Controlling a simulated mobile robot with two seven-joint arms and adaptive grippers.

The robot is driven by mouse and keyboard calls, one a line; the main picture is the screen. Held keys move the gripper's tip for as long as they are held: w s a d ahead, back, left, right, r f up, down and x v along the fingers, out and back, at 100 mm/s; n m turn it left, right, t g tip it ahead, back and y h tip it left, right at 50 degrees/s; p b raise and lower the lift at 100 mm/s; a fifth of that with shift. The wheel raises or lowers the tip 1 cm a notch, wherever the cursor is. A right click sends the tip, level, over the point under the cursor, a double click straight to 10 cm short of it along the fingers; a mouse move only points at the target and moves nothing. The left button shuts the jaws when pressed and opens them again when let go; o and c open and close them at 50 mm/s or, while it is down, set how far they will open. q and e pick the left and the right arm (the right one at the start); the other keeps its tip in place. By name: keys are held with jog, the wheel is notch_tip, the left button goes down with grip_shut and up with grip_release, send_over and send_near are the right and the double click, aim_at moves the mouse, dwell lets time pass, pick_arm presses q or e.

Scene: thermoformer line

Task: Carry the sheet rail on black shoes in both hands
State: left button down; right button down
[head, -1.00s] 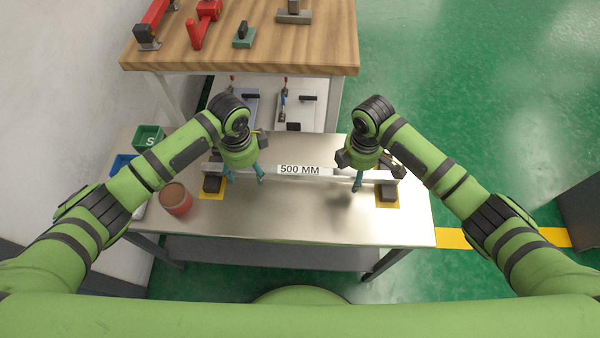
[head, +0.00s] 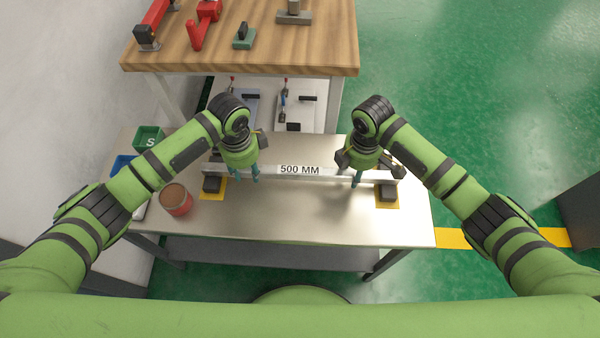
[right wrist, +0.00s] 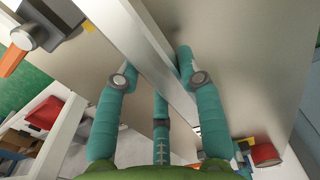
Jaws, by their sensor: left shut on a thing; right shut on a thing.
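The sheet rail (head: 325,171) is a long silvery bar with a white "500 MM" label. It lies left to right across the metal table, with a black shoe near its left end (head: 212,184) and another near its right end (head: 388,192). My left gripper (head: 249,181) is shut on the rail left of the label. My right gripper (head: 358,180) is shut on it right of the label. In the right wrist view the rail (right wrist: 140,45) passes between the teal fingers of my right gripper (right wrist: 158,76). The shoes still appear to be over yellow patches.
The metal table (head: 300,222) is bare in front of the rail. A red-brown pot (head: 176,200) stands at its left, near a green bin (head: 148,137) and a blue bin (head: 122,165). A wooden bench (head: 290,50) with tools stands behind. Green floor lies at right.

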notch_tip(320, 180, up, 11)
jog(key=p, duration=1)
jog(key=shift+d+f, duration=0.15)
dwell(0.5)
